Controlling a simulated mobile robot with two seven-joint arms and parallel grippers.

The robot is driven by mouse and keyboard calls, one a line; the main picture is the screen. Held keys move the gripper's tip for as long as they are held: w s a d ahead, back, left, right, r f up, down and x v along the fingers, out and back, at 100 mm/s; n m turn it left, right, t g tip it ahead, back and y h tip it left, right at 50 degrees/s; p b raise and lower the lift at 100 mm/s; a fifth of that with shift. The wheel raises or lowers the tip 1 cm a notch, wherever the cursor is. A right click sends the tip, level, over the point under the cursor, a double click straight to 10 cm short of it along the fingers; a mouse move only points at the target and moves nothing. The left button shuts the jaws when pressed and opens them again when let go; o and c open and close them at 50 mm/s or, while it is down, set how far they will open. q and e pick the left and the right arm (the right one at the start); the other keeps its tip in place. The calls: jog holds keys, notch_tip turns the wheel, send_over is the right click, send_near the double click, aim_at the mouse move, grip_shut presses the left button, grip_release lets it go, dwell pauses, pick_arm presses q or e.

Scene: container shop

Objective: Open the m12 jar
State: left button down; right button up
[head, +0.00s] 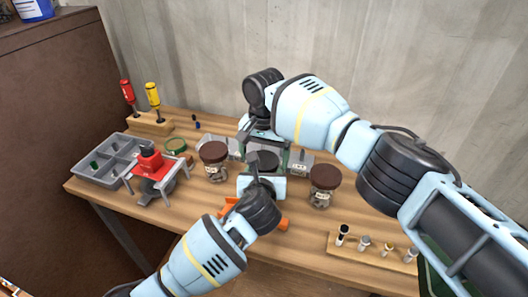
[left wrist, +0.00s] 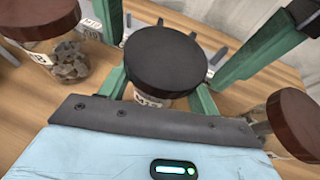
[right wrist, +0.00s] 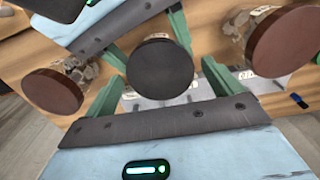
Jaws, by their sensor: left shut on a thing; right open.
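A jar with a black lid (head: 264,160) stands upright between two brown-lidded jars on the bench. The black lid fills the middle of the left wrist view (left wrist: 160,58) and the right wrist view (right wrist: 160,68). Its label is mostly hidden, so I cannot read it surely. My left gripper (left wrist: 153,82) is shut on this jar from the near side, its green fingers on both sides below the lid. My right gripper (right wrist: 162,85) comes from the far side. Its fingers are open, one on each side of the black lid.
Brown-lidded jars stand close at left (head: 213,152) and right (head: 325,180). A red clamp device (head: 152,165), a grey divided tray (head: 100,160), a green-rimmed tin (head: 176,146) and a screwdriver block (head: 152,125) are left. A wooden strip with bolts (head: 372,252) lies front right.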

jog(key=shift+c, duration=0.2)
jog(key=c, duration=1)
jog(key=shift+o, duration=0.2)
jog(key=n, duration=0.6)
jog(key=shift+n, duration=0.4)
jog(key=o, duration=1.1)
jog(key=shift+c, duration=0.2)
jog(key=shift+r, duration=0.1)
